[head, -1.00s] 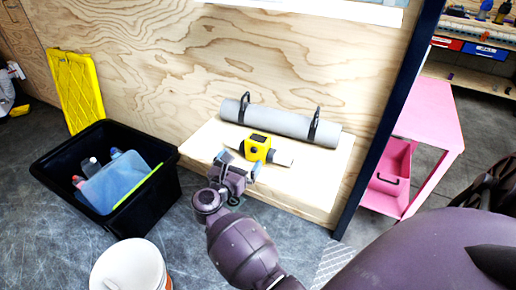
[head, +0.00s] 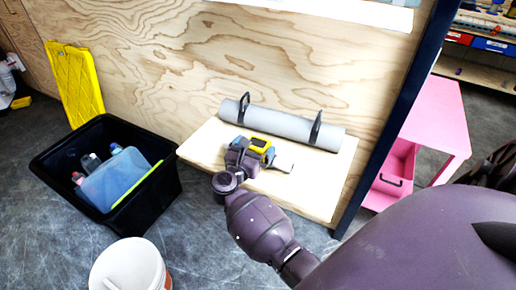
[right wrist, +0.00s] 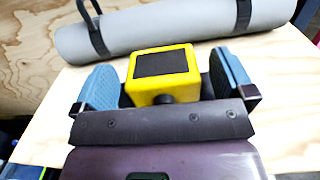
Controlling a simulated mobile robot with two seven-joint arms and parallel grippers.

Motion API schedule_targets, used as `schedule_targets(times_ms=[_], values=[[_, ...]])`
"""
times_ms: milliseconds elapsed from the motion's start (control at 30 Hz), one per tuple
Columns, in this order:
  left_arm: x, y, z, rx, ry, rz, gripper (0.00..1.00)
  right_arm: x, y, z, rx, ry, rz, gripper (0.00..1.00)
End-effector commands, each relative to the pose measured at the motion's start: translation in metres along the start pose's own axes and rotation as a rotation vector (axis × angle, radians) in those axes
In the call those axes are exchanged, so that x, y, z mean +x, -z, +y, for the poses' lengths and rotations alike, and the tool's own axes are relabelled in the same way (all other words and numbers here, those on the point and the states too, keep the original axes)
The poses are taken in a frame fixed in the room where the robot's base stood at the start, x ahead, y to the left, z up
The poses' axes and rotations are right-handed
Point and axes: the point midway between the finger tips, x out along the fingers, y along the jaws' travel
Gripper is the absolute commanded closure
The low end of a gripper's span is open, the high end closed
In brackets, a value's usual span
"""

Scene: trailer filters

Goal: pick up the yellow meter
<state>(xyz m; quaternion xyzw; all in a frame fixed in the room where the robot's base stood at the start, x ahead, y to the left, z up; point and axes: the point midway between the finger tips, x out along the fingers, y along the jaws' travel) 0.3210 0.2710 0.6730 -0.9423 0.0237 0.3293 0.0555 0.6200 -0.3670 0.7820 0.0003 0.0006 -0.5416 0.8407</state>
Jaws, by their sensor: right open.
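The yellow meter (head: 259,145) is a small block with a dark top face, sitting on the light wooden shelf (head: 205,150). In the right wrist view the meter (right wrist: 163,72) stands between the two blue finger pads of my right gripper (right wrist: 165,85). Gaps show on both sides of it, so the gripper is open around it. In the head view my right gripper (head: 252,155) reaches in from the front and hides part of the meter. My left gripper is not in view.
A grey rolled mat (head: 280,124) with black straps lies behind the meter against the plywood wall (head: 290,60). A black bin (head: 150,200) with bottles and a white bucket (head: 128,268) stand left of the arm. A dark post (head: 392,110) and pink cart (head: 440,115) are at right.

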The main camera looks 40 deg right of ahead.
Motion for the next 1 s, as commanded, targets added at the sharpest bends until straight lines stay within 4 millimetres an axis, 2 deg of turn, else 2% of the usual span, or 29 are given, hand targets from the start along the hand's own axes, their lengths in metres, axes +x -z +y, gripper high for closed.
schedule_targets(times_ms=[200, 567, 833, 1000], values=[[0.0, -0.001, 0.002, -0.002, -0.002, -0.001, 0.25, 0.0, 0.001, 0.0, -0.001, 0.0, 0.001, 0.0], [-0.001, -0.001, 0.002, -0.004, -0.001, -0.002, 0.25, 0.0, 0.001, 0.0, 0.0, 0.0, 0.0, 0.55], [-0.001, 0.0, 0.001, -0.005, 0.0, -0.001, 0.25, 0.0, -0.002, 0.0, 0.002, 0.0, -0.001, 0.55], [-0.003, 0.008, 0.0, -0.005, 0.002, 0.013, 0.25, 0.0, -0.02, 0.001, 0.007, 0.0, -0.002, 0.55]])
